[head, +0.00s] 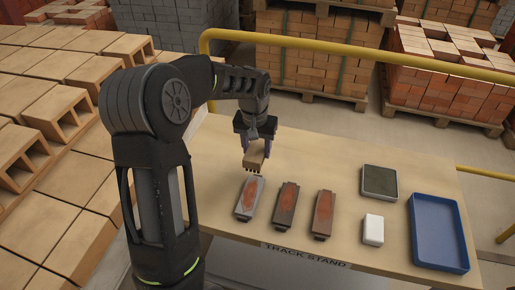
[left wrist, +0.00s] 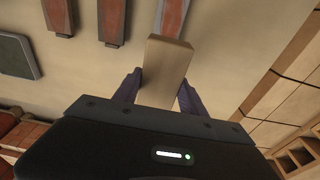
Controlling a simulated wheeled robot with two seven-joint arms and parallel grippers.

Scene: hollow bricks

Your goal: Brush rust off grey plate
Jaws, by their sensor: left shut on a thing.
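Three narrow plates with reddish rust patches lie in a row on the wooden table. The grey plate (head: 249,198) is the leftmost, beside a darker brown plate (head: 286,206) and another brownish plate (head: 322,214). My left gripper (head: 256,141) is shut on a tan wooden brush (head: 255,156), bristles down, held just above and behind the grey plate; it appears apart from it. In the left wrist view the brush (left wrist: 165,72) sits between the fingers and overlaps the end of the grey plate (left wrist: 172,18). My right gripper is not in view.
On the table's right are a dark green-topped grey pad (head: 380,182), a small white block (head: 373,230) and an empty blue tray (head: 438,232). A yellow rail (head: 350,48) runs behind the table. Hollow bricks (head: 60,120) are stacked at left.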

